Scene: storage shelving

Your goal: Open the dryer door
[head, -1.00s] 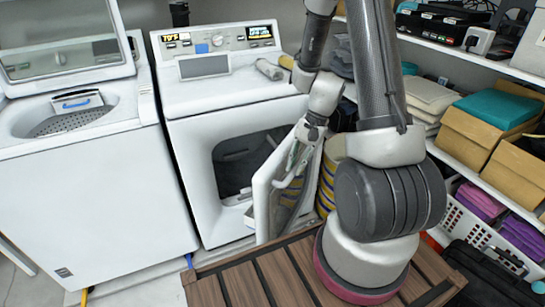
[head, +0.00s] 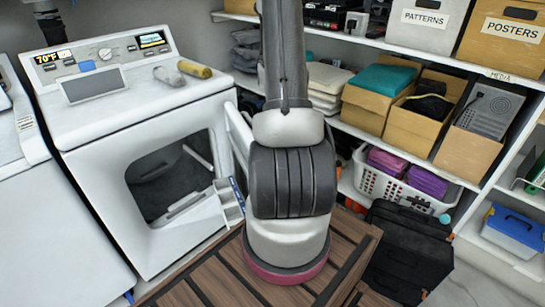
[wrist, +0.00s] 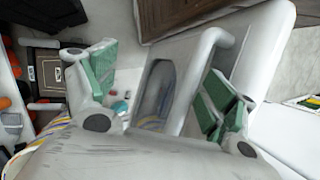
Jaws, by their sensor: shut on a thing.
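The white dryer (head: 95,180) stands at the left in the head view, its dark drum opening (head: 170,180) uncovered. Its door (head: 238,135) is swung out to the right of the opening, and my arm hides much of it. In the wrist view the white door (wrist: 262,45) with its window fills the middle, and a white tubular handle (wrist: 203,45) runs along it. My gripper (wrist: 163,78) has its green-padded fingers on either side of part of the door and is shut on it. The exact contact is hard to see. The head view hides my gripper behind my arm.
A wooden slatted top (head: 210,285) lies in front of the dryer. Shelves with boxes stand at the right, with a white basket (head: 375,185) of purple cloth and a black case (head: 405,250) below. A washer (head: 45,240) stands at the left. Two rolls (head: 194,69) lie on the dryer.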

